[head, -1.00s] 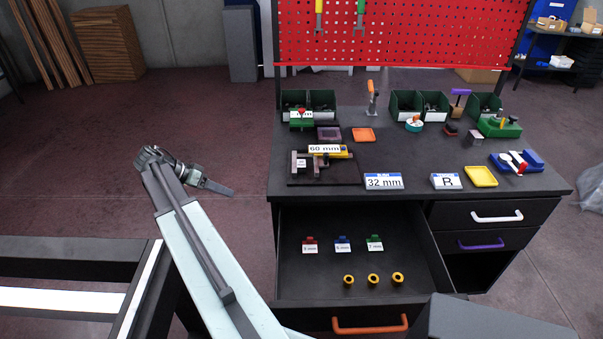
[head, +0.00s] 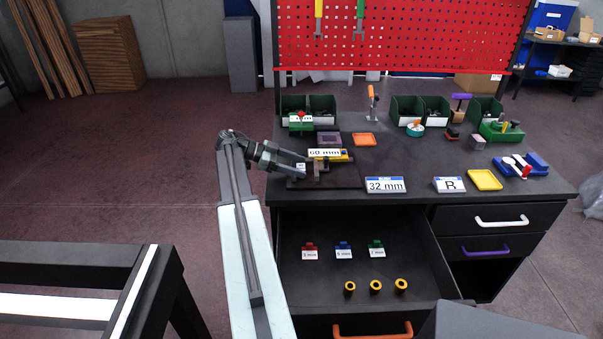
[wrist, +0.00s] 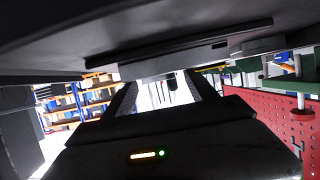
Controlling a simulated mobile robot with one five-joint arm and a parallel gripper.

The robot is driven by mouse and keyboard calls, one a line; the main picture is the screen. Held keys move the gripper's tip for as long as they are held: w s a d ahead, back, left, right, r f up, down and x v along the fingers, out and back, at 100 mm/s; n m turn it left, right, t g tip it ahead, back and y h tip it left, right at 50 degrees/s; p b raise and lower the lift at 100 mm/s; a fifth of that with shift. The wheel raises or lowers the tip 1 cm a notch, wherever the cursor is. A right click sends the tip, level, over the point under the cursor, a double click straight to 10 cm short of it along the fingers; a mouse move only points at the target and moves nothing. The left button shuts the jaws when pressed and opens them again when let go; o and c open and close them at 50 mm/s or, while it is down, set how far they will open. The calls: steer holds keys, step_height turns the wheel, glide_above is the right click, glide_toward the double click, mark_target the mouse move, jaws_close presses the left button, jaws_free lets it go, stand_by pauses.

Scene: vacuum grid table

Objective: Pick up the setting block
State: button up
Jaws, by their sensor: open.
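My gripper (head: 303,166) is open at the left edge of the bench, its two fingers pointing right toward a dark fixture with a "60 mm" label (head: 325,154). Its fingertips overlap the fixture's left end in the head view; I cannot tell whether they touch. In the wrist view the gripper (wrist: 163,88) has nothing between its fingers. No block is marked as the setting block. A small white-labelled block (head: 300,167) beside the fingertips is partly hidden. A grey block (head: 477,143) sits at the right, and a mauve-grey square piece (head: 329,138) lies behind the fixture.
The bench (head: 410,158) also holds a "32 mm" sign (head: 385,185), a "B" sign (head: 448,185), a yellow tray (head: 485,180) and an orange tray (head: 364,140). Green bins (head: 434,107) stand at the back. An open drawer (head: 420,270) juts out below.

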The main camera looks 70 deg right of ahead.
mark_target(304, 167)
steer(key=x, duration=0.2)
steer(key=shift+s+f+b, duration=0.25)
steer(key=shift+s+b, duration=0.05)
steer(key=shift+d+r, duration=0.1)
jaws_close()
steer(key=shift+r, duration=0.15)
steer(key=shift+r+p, duration=0.3)
steer(key=shift+p, duration=0.3)
step_height(304, 167, up, 3)
steer(key=p, duration=0.3)
steer(key=shift+r, duration=0.15)
steer(key=s+a+p, duration=0.1)
steer(key=s+a, duration=0.7)
steer(key=a, duration=0.5)
steer(key=shift+a+r, duration=0.4)
